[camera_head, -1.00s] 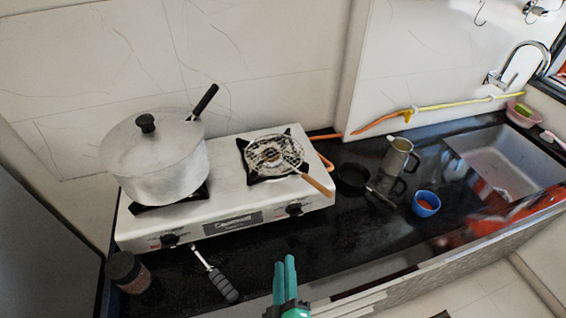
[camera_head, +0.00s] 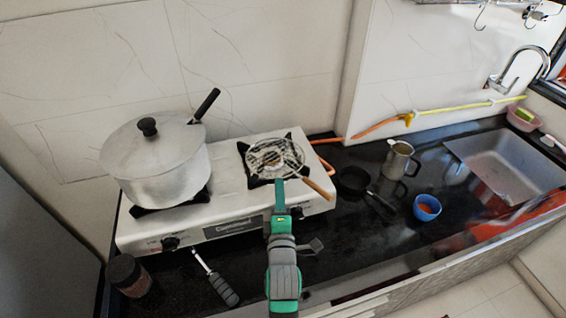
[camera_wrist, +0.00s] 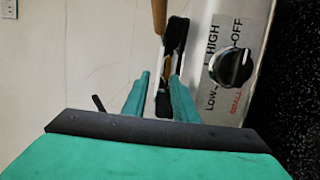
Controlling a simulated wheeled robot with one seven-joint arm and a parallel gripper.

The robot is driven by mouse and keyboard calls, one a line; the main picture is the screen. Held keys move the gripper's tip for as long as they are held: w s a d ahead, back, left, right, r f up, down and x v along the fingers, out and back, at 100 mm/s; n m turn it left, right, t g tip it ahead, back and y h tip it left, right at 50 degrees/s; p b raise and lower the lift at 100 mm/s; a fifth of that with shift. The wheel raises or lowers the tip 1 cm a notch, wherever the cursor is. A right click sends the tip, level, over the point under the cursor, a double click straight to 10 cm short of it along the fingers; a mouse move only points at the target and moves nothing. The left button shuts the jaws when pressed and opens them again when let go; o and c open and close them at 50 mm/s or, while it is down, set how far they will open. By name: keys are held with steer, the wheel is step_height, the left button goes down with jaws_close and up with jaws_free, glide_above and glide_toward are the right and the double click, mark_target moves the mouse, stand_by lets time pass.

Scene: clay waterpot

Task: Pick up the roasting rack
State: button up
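The roasting rack (camera_head: 272,155) is a round wire mesh with a wooden handle (camera_head: 318,188). It lies on the right burner of the white gas stove, its handle pointing to the lower right past the stove's front edge. My gripper (camera_head: 280,184) is at the stove's front, below the mesh and left of the handle's end in the head view. In the wrist view my gripper (camera_wrist: 158,78) has its two green fingers apart, and nothing is seen held. A wooden piece, seemingly the handle (camera_wrist: 159,16), shows at the top, beyond the fingertips.
A large lidded pot (camera_head: 160,165) stands on the left burner. A stove knob (camera_wrist: 231,67) is right of my fingers in the wrist view. A small black pan (camera_head: 355,180), metal jug (camera_head: 398,160) and blue bowl (camera_head: 427,206) are to the right. A dark-handled utensil (camera_head: 222,287) lies in front.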

mark_target(280, 175)
steer(key=shift+w, duration=3.35)
jaws_close()
